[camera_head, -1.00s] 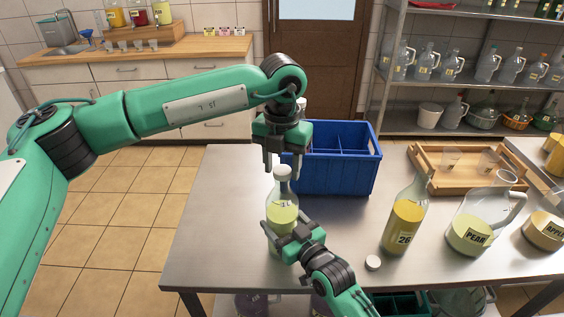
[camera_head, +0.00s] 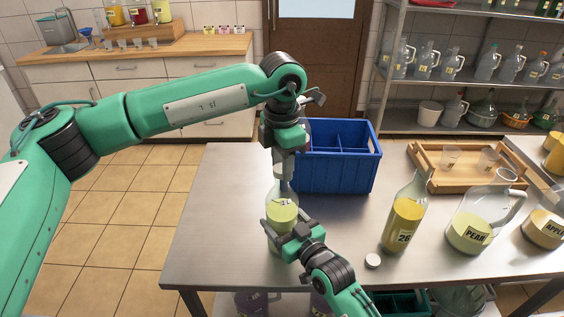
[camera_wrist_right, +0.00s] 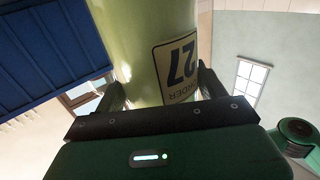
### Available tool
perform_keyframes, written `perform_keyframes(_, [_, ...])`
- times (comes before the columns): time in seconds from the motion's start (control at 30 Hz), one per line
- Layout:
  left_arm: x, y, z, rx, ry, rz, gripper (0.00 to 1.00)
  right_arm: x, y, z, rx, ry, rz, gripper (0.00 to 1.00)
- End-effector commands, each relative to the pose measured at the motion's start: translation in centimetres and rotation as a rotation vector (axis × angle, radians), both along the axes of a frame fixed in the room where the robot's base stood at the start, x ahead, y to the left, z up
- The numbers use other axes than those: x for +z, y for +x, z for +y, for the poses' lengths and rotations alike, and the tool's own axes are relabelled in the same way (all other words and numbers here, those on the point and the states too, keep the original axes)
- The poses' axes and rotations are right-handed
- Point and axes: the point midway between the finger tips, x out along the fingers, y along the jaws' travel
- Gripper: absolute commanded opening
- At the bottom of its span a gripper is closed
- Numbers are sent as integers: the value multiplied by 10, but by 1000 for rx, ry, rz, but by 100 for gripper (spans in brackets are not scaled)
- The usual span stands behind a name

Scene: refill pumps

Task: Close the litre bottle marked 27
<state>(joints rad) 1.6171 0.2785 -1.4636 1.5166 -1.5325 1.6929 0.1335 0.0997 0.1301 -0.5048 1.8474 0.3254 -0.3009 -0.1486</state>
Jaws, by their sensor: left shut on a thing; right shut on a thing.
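The litre bottle marked 27 (camera_head: 282,212) stands upright near the table's left edge with pale yellow-green liquid in it. Its upside-down 27 label shows in the right wrist view (camera_wrist_right: 180,66). My right gripper (camera_head: 286,233) is shut around the bottle's body; its fingers also show on both sides of the glass in the right wrist view (camera_wrist_right: 161,88). My left gripper (camera_head: 284,176) points down over the bottle's mouth and is shut on the white cap at the top of the neck. The fingers mostly hide the cap, so its seating cannot be seen.
A blue divided crate (camera_head: 337,178) stands just behind the bottle. To the right are an open-table white cap (camera_head: 373,261), a bottle marked 26 (camera_head: 404,222), a PEAR jug (camera_head: 468,232) and a wooden tray (camera_head: 432,184) with glasses. The table's left part is clear.

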Motion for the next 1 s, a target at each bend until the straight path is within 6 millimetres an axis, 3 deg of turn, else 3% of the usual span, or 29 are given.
perform_keyframes(0.33, [0, 0, 0, -535, 0, 0, 8, -1, 0, 0, 0, 0, 2, 9])
perform_keyframes(0.5, [0, 0, 1, -556, 1, -1, 8, -1, 0, 0, 0, 0, 2, 9])
perform_keyframes(0.53, [0, 0, 1, -556, 1, -1, 39, -1, 0, 0, 0, 0, 2, 9])
perform_keyframes(0.63, [0, 0, 0, -555, 1, 0, 59, -1, 0, 0, 0, 0, 2, 9])
perform_keyframes(1.0, [4, 0, 0, -554, 0, -1, 61, -1, 0, 0, 0, -1, 2, 9])
